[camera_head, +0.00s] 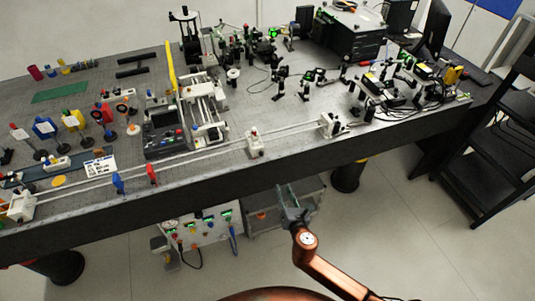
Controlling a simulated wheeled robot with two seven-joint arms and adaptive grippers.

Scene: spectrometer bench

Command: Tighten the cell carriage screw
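A long pale double rail runs along the front of the optical bench. A small white carriage (254,146) sits on it near the middle, and another white block (331,125) stands at its right end. I cannot tell which one is the cell carriage, and its screw is too small to make out. A red-handled thing (152,174) and a blue-handled thing (118,183) stand by the rail at the left. My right gripper (293,193) is in front of the bench's front edge, apart from the carriage. Its finger opening is unclear. My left gripper is out of view.
The dark bench (300,150) is crowded with optics at the back and right. A grey cart (270,218) and a white control box (205,228) with knobs stand below its front edge. A black shelf rack (495,150) stands at the right. The floor in front is open.

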